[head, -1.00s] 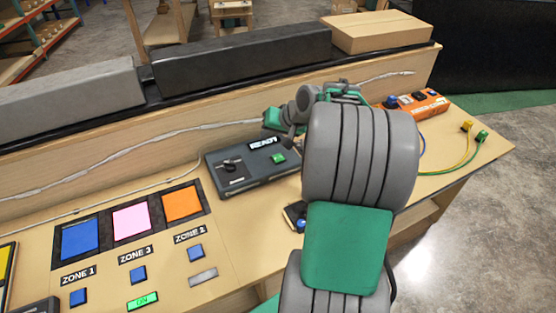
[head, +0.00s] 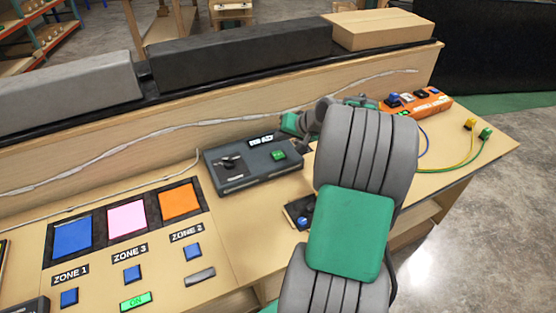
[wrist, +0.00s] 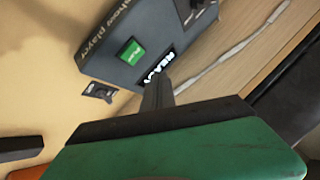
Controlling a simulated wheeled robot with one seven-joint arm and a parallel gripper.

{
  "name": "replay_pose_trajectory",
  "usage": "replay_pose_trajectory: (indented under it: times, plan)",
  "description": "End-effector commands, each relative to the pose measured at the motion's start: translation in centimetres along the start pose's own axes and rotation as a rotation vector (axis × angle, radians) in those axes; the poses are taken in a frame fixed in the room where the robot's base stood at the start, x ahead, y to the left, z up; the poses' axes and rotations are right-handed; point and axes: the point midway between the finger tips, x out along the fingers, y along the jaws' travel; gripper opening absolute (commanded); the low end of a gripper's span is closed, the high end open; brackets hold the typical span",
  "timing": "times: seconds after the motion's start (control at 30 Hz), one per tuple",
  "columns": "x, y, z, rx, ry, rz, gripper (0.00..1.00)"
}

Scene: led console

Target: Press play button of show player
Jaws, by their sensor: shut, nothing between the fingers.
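The show player (head: 250,168) is a dark grey box on the wooden console, and its name is printed on its side in the wrist view (wrist: 110,30). Its green play button (head: 279,155) is on the top face and also shows in the wrist view (wrist: 131,51). A small display (wrist: 159,69) reading READY sits beside the button. My gripper (wrist: 156,88) is shut and empty, with its fingertips near the display, to the lower right of the button and apart from it. In the head view my arm hides the fingertips.
A black knob (head: 231,162) is on the player's left part. A small dark box with a blue button (head: 301,218) lies in front, close to my arm. Zone panels with blue buttons (head: 132,273) are at left. An orange box (head: 420,103) and yellow and green plugs are at right.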

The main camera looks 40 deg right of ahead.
Motion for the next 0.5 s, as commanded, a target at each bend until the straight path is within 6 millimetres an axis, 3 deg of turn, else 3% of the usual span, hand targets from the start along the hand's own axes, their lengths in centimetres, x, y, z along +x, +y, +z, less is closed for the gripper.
replay_pose_trajectory:
  times: [0.2,0.5]
  plan:
    - [2.4,1.8,1.8,-0.001,0.001,0.000,0.00]
    - [2.9,2.1,2.0,-0.001,0.001,0.000,0.00]
